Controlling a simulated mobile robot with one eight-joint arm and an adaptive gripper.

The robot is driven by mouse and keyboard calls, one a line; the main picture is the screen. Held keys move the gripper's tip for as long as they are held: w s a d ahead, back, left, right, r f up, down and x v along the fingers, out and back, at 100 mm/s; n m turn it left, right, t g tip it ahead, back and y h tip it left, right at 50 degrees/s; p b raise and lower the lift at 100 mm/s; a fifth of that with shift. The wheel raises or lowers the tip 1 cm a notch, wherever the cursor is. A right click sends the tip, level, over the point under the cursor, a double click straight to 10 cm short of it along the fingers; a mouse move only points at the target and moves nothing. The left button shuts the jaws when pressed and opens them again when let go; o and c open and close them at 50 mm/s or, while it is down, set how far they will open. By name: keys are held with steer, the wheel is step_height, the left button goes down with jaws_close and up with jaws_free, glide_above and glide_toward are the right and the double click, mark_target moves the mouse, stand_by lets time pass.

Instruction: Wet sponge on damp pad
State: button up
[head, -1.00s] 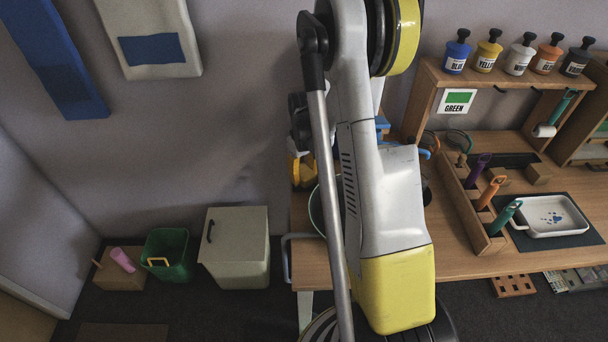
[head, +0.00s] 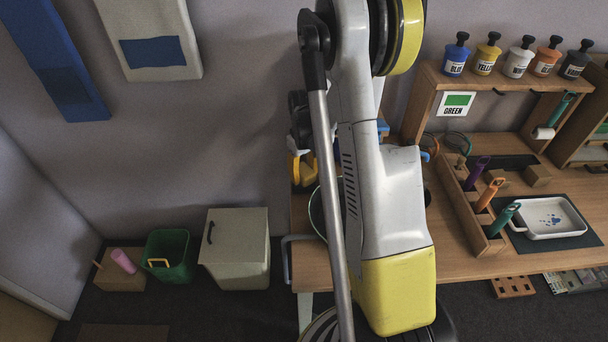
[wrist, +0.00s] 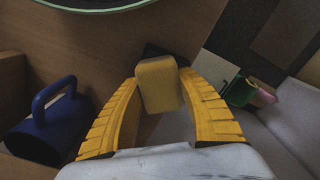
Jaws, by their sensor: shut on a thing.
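My gripper (wrist: 160,84) has its two yellow fingers shut on a pale yellow sponge (wrist: 158,85) in the wrist view. The sponge is held between the fingertips above a wooden tabletop. A dark patch (wrist: 152,50), perhaps the damp pad, shows just behind the sponge and is mostly hidden by it. I cannot tell the gap between them. In the head view a yellow part of my gripper (head: 300,168) shows left of my arm, which hides the sponge and the pad.
A blue mug-shaped thing (wrist: 45,130) lies left of my fingers. A green-rimmed round thing (wrist: 95,6) is at the top. The bench (head: 470,262) holds a wooden tool rack (head: 465,215) and a white tray (head: 552,232). A green bin (head: 168,262) stands on the floor.

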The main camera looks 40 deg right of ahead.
mark_target(303, 170)
steer(key=shift+r+p, duration=1.5)
steer(key=shift+r, duration=1.3)
steer(key=shift+a, duration=0.15)
